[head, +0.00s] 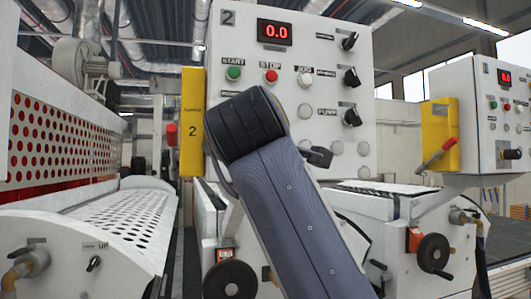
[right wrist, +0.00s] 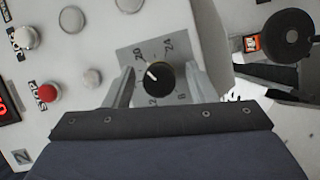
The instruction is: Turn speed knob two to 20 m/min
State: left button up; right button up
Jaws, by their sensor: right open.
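The black speed knob (right wrist: 158,79) sits on a grey dial plate in the right wrist view. The numbers 20, 24, 12 and 8 are partly readable around it. Its white mark points up and left, on the side of the 20; the exact reading is unclear. My right gripper (right wrist: 159,80) is open, with one finger on each side of the knob and visible gaps to it. The display (head: 275,33) on control panel 2 (head: 300,85) reads 0.0. My left gripper is not in view.
The panel also carries a green start button (head: 234,73), a red stop button (head: 271,76) and black knobs (head: 352,78) at its right. A yellow box (head: 193,120) is beside it at left. Handwheels (head: 434,252) sit below.

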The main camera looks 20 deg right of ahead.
jog(key=b+v, duration=0.1)
jog(key=v, duration=0.6)
jog(key=shift+s, duration=0.25)
jog(key=shift+a, duration=0.1)
